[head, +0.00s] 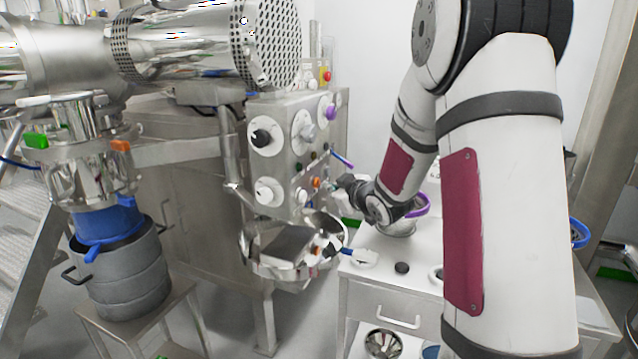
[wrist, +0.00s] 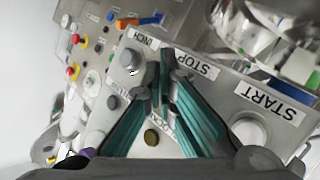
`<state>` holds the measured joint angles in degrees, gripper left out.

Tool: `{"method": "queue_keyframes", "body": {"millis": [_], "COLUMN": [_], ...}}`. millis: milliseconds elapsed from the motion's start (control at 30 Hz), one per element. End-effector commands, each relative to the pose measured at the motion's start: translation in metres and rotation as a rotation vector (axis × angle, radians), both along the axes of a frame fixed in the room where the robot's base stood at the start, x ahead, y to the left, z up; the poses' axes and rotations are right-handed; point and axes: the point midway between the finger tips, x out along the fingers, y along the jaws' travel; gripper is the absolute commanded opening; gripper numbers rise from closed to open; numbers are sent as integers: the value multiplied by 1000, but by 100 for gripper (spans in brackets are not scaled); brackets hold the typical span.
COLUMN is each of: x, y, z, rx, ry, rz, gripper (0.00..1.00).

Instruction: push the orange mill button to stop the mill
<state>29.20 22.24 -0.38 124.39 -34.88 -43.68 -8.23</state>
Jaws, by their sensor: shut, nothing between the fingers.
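The orange button (head: 316,183) sits low on the steel control panel (head: 285,160) in the head view. My gripper (head: 336,186) is just right of it, close to the panel; I cannot tell whether it touches. In the wrist view my gripper's green fingers (wrist: 163,62) are together and empty. Their tips lie between the INCH label and the STOP label (wrist: 195,65). No orange button shows clearly beside STOP; the fingers may cover it. A grey button (wrist: 130,60) is near INCH and a pale button (wrist: 250,130) is beside the START label (wrist: 268,105).
A steel bowl-like vessel (head: 262,264) projects below the panel. Dials (head: 265,138) and a red knob (head: 327,75) are higher up. A white bench (head: 385,275) stands under my arm. In the wrist view, a blue-and-orange part (wrist: 140,20) and several other buttons lie at upper left.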

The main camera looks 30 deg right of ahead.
Motion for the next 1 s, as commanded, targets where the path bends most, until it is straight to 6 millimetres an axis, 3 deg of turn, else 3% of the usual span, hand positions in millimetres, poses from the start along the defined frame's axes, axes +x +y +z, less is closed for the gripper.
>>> {"method": "queue_keyframes", "body": {"millis": [467, 1000], "x": [-5, -40], "y": [-4, -31], "z": [-1, 0], "rx": [1, 1], "ry": [3, 2], "rz": [-1, -1], "gripper": [0, 0]}}
